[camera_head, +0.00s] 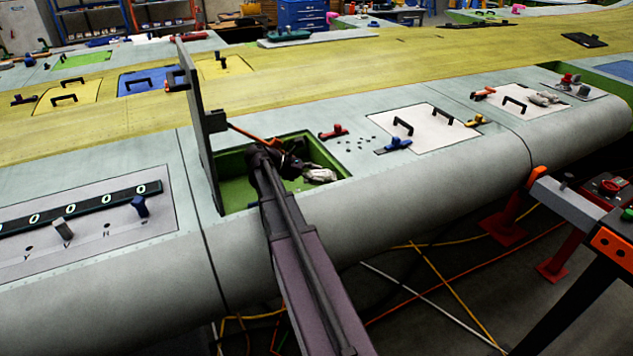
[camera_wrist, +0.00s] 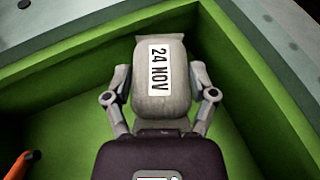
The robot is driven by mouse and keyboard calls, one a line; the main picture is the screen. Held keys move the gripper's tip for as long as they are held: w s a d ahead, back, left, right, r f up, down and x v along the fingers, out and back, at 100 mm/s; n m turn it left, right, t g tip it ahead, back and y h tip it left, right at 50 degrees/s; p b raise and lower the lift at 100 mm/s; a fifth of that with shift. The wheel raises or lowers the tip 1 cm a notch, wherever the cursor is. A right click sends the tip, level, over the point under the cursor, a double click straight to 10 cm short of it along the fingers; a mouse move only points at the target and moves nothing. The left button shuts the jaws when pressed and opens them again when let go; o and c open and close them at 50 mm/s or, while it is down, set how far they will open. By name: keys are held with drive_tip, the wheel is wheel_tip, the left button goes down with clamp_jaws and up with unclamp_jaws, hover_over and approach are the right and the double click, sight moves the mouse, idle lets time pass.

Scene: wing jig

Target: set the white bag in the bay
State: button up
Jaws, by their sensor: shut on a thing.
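The white bag (camera_wrist: 161,85) looks pale grey and has a label reading "24 NOV". It is held between the two fingers of my gripper (camera_wrist: 161,98) in the wrist view, one finger against each side. The bay (camera_head: 237,193) is an open green-lined recess in the wing skin. My gripper (camera_head: 318,176) is inside the bay's opening in the head view, near its right end. Green walls and floor surround the bag in the wrist view. I cannot tell whether the bag touches the bay floor.
A raised grey hatch door (camera_head: 202,135) stands upright at the bay's left edge. An orange-handled tool (camera_head: 255,135) lies by the back rim. A red clamp (camera_head: 334,132) and a blue clamp (camera_head: 394,145) sit on the skin to the right, near a white panel (camera_head: 440,132).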

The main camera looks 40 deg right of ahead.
sight(310, 173)
drive_tip(key=shift+f+b, duration=0.7)
drive_tip(key=shift+f, duration=0.25)
drive_tip(key=o, duration=1.1)
drive_tip(key=shift+c, duration=0.2)
drive_tip(key=shift+s, duration=0.1)
drive_tip(key=shift+r, duration=0.1)
drive_tip(key=shift+r+p, duration=0.7)
drive_tip(key=shift+p, duration=0.05)
drive_tip(key=p+v, duration=0.2)
drive_tip(key=v, duration=0.4)
drive_tip(key=shift+w+a+r+p, duration=0.15)
drive_tip(key=shift+w+a+p, duration=0.15)
drive_tip(key=shift+w+a, duration=0.3)
